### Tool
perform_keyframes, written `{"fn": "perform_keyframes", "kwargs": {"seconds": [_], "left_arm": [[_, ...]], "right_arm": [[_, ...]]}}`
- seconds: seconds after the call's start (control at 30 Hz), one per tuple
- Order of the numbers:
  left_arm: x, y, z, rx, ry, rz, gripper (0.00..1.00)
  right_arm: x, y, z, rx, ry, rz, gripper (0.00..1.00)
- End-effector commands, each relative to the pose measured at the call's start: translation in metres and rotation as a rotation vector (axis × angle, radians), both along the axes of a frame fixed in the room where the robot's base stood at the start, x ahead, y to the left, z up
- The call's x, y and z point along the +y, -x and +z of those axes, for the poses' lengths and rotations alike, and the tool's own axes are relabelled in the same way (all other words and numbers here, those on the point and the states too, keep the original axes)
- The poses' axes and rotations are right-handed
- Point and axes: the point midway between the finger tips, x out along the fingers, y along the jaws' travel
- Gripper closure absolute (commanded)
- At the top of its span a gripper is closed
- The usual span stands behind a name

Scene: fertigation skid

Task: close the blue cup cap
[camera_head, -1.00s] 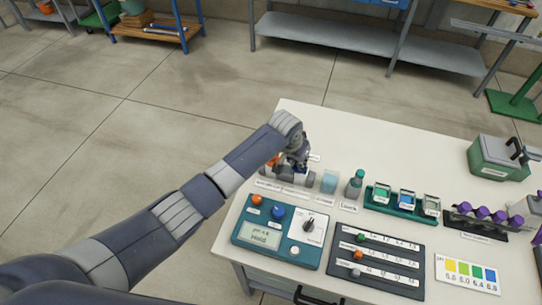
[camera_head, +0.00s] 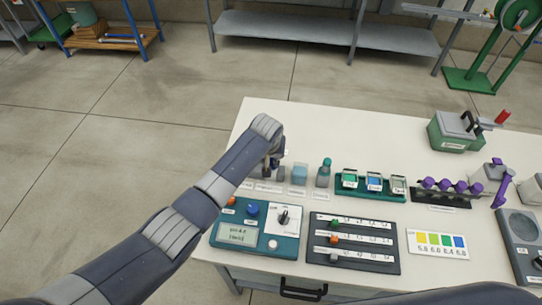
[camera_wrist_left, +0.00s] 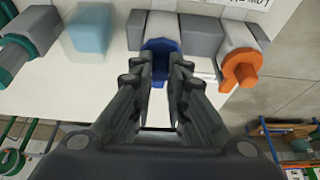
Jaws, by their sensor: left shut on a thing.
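My left gripper (camera_head: 272,164) is at the left end of the row of small items on the white table, mostly hidden behind my forearm and wrist. In the left wrist view its two fingers (camera_wrist_left: 160,68) are shut on a blue part (camera_wrist_left: 161,46), which joins a grey body with a white collar. A similar grey and white piece with an orange hooked end (camera_wrist_left: 240,68) lies just right of it, apart from the fingers. In the head view a cup with a blue top (camera_head: 374,182) sits mid-row in a teal rack. My right gripper is not in view.
A pale blue cube (camera_head: 299,174) and a grey bottle with a green cap (camera_head: 324,172) stand right of the gripper. A teal meter (camera_head: 255,228) and a dark slider panel (camera_head: 354,243) lie in front.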

Motion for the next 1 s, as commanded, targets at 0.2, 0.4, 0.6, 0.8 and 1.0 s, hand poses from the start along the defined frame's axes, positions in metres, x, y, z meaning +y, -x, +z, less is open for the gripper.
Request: {"fn": "perform_keyframes", "kwargs": {"seconds": [0.2, 0.4, 0.6, 0.8, 1.0], "left_arm": [[-0.001, -0.001, 0.001, -0.002, 0.004, 0.0, 0.65], [-0.001, 0.0, 0.0, -0.002, 0.002, -0.001, 0.65], [-0.001, 0.0, 0.002, -0.002, 0.002, -0.001, 0.65], [0.001, 0.006, 0.016, -0.001, 0.003, -0.001, 0.65], [0.003, 0.017, 0.044, -0.004, 0.004, -0.002, 0.65]], "right_arm": [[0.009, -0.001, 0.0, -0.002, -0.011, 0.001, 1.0], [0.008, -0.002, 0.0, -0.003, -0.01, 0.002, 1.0], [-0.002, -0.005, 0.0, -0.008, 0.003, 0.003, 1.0], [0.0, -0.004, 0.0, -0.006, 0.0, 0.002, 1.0], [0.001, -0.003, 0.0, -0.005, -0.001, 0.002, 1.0]]}}
